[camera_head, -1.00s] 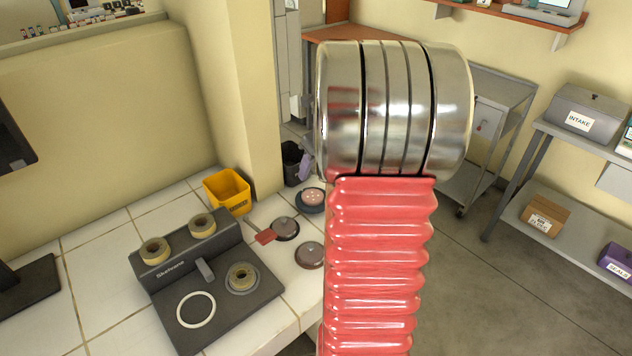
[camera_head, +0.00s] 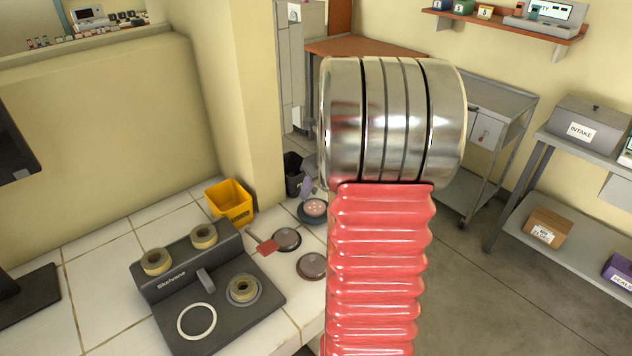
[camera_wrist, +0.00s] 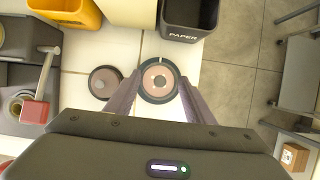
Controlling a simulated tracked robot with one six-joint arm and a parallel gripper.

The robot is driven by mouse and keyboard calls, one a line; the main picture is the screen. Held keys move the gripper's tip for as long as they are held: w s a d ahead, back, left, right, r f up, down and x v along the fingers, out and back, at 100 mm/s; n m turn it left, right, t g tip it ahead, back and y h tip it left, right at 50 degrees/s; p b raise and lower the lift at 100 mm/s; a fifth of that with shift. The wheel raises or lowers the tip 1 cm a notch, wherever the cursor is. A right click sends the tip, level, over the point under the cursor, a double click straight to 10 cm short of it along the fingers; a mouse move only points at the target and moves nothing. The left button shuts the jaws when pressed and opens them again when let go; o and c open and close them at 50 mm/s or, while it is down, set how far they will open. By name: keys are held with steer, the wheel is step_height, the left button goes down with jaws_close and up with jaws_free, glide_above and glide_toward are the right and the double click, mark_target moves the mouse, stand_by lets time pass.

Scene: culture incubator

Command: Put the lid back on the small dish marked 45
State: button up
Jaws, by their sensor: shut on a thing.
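My gripper (camera_wrist: 160,82) is shut, its two fingers on either side of a round lid with a dark knob (camera_wrist: 160,81). A pinkish ring and a dark outer rim show around the knob; I cannot tell how much of this belongs to a dish below. In the head view, an uncovered small dish (camera_head: 313,211) with a dark rim and pinkish inside stands near the counter's right end. A purplish part of my gripper (camera_head: 306,187) shows just above it; my arm hides the rest. No number 45 is readable.
Two round brown-grey covered dishes (camera_head: 286,239) (camera_head: 311,266) stand nearby. A red paddle (camera_head: 267,247) juts beside one. A yellow bin (camera_head: 229,202), a black paper bin (camera_wrist: 194,18) and a dark device with rings (camera_head: 205,285) stand around. Bare white counter (camera_head: 100,260) lies left.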

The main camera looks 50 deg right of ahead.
mark_target(316, 195)
steer(key=shift+f, duration=1.7)
steer(key=shift+f, duration=0.15)
stand_by(1.2)
steer(key=o, duration=1.6)
steer(key=shift+o, duration=0.2)
steer(key=shift+r, duration=3.5)
steer(key=shift+c, duration=0.6)
